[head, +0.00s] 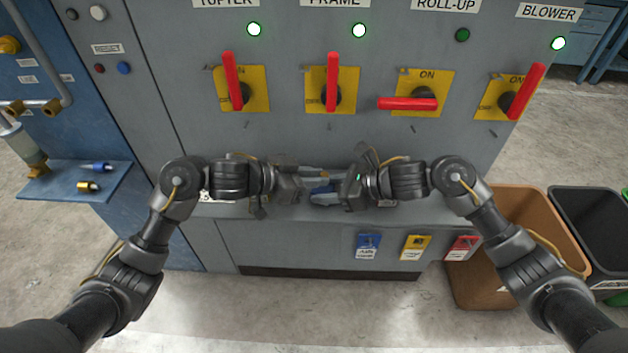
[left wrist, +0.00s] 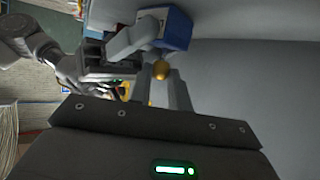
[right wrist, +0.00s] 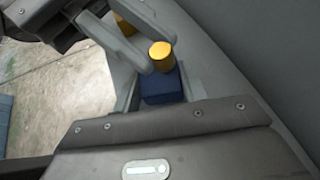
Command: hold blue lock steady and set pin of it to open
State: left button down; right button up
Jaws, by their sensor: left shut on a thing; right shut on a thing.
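The blue lock (head: 322,188) is between my two grippers in front of the grey cabinet, mostly covered by the fingers. In the right wrist view its blue body (right wrist: 160,88) sits between the jaws of my right gripper (head: 338,190), which is shut on it. A yellow cylinder (right wrist: 162,55) stands out from the body. My left gripper (head: 308,181) reaches in from the opposite side, its fingers shut around a yellow knob-like pin (left wrist: 160,70). The blue body also shows in the left wrist view (left wrist: 180,28). The pin's exact setting cannot be told.
The grey cabinet (head: 290,140) carries several red-handled switches on yellow plates. Blue, yellow and red tags (head: 416,246) hang below its ledge. A blue shelf (head: 60,182) at left holds a blue and a yellow lock-like piece. Brown and black bins (head: 520,205) stand at right.

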pick_arm(q)
jog(key=c, duration=1.6)
grip_release()
jog(key=shift+r, duration=0.25)
pick_arm(e)
jog(key=shift+f, duration=0.15)
pick_arm(q)
jog(key=shift+o, duration=0.2)
jog(key=v, duration=1.2)
jog(key=shift+f, duration=0.15)
pick_arm(e)
jog(key=o, duration=0.8)
jog(key=shift+o, duration=0.2)
jog(key=shift+d, duration=0.1)
jog(key=v, duration=1.2)
pick_arm(q)
jog(key=shift+s+f, duration=0.1)
pick_arm(e)
jog(key=shift+a, duration=0.2)
